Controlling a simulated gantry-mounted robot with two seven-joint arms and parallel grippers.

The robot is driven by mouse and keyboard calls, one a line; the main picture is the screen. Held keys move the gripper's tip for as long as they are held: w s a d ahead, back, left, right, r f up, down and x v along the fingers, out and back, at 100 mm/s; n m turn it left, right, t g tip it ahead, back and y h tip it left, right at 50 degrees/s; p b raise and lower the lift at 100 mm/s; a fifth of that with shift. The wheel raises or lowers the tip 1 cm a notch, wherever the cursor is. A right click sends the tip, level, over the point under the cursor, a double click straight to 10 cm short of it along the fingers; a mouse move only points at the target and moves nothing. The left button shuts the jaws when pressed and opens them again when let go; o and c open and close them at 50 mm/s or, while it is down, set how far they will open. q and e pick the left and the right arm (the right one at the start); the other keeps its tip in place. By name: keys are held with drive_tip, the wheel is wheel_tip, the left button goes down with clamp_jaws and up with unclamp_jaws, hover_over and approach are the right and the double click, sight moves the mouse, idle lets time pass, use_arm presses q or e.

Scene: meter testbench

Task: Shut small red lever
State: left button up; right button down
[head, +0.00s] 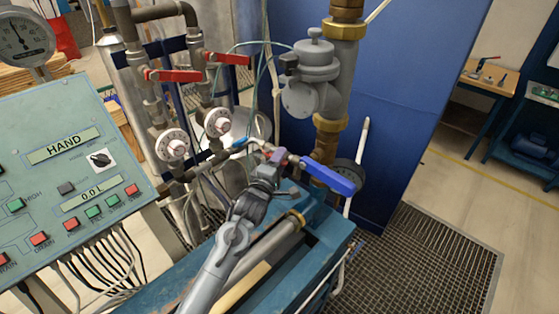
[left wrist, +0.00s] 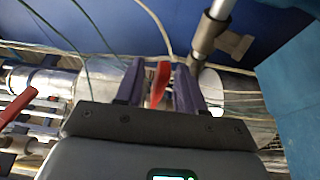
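In the left wrist view, the small red lever (left wrist: 160,82) stands upright between the two dark fingers of my left gripper (left wrist: 158,85). The fingers are apart, with a gap showing on the lever's left side; it lies close to the right finger, and I cannot tell whether they touch. In the head view, my left gripper (head: 276,157) is at the pipework just left of the blue lever (head: 325,175). There the small red lever is mostly hidden by the gripper. My right gripper is not in view.
Two larger red levers (head: 173,76) (head: 228,58) sit on the upright pipes, above white dials (head: 172,145). A green control panel (head: 75,165) is at left. A grey meter (head: 312,75) on a thick pipe stands behind the gripper. Thin hoses run close by. Floor grating lies at right.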

use_arm(q)
drive_tip(key=shift+w, duration=0.1)
drive_tip(key=shift+c, duration=0.3)
clamp_jaws()
